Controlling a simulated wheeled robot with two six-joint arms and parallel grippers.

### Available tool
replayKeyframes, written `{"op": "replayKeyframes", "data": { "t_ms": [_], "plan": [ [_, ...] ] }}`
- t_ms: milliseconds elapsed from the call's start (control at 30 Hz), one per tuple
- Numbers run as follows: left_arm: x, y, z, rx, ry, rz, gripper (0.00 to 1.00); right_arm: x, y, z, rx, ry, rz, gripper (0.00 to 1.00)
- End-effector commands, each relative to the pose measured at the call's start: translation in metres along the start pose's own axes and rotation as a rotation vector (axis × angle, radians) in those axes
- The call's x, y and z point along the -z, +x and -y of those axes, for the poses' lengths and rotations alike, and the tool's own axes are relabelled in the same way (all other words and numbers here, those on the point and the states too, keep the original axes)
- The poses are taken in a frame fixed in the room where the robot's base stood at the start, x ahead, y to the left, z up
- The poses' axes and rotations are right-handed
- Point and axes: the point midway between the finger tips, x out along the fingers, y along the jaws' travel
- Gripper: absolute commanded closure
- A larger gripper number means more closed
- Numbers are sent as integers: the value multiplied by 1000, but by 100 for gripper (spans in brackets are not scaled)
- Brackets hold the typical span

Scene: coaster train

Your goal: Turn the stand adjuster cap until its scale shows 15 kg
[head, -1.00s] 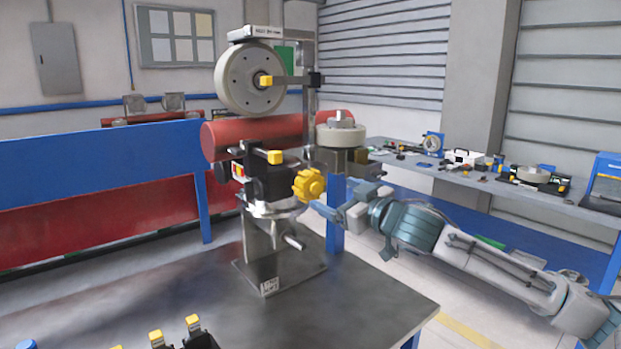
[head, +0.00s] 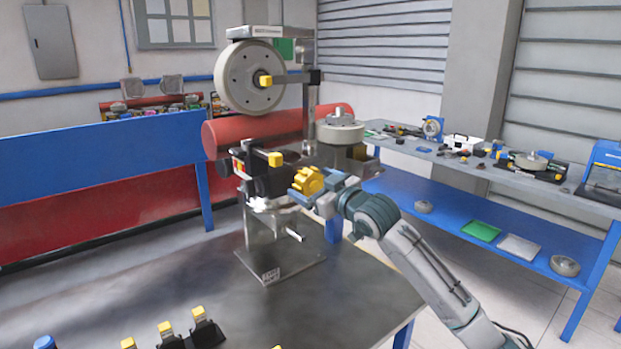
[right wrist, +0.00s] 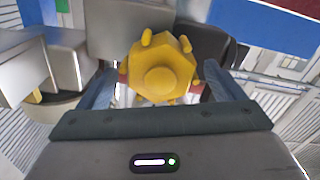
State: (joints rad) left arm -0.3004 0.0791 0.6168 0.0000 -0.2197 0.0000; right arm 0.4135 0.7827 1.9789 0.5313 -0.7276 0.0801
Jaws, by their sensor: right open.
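The stand adjuster cap is a yellow lobed knob (head: 307,181) on the right side of the metal stand (head: 280,262). It also shows in the right wrist view (right wrist: 160,70), seen face-on between the fingers. My right gripper (head: 312,180) is open around the knob, coming in from the right. In the right wrist view its two blue-grey fingers (right wrist: 160,90) lie to the left and right of the knob, with a visible gap on each side. I cannot read any scale on the cap. My left gripper is not in view.
The stand is on a dark table (head: 130,295). A large grey wheel (head: 235,88) and a red cylinder (head: 225,140) sit above and behind the knob. Black clamps with yellow tops (head: 205,330) stand at the front. A blue-framed bench (head: 490,175) with tools is at right.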

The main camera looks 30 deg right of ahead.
Motion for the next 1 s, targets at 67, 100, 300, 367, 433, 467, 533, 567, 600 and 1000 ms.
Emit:
{"op": "replayKeyframes", "data": {
  "t_ms": [67,100,300,367,433,467,533,567,600,1000],
  "plan": [
    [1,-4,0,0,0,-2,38,2,6,0,1,4,-1,12],
    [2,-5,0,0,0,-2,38,1,9,0,1,3,0,12],
    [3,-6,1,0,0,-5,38,0,14,1,2,0,-1,12],
    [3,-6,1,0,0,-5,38,0,14,1,2,0,-1,12],
    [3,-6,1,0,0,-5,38,0,14,1,2,0,-1,12],
    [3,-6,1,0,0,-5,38,0,14,1,2,0,-1,12],
    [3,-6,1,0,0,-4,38,0,14,1,2,0,-1,14],
    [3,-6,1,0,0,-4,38,0,14,1,2,0,0,20],
    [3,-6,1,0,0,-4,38,0,14,1,2,0,0,28],
    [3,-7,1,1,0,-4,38,0,14,1,2,-16,0,56]
  ]
}}
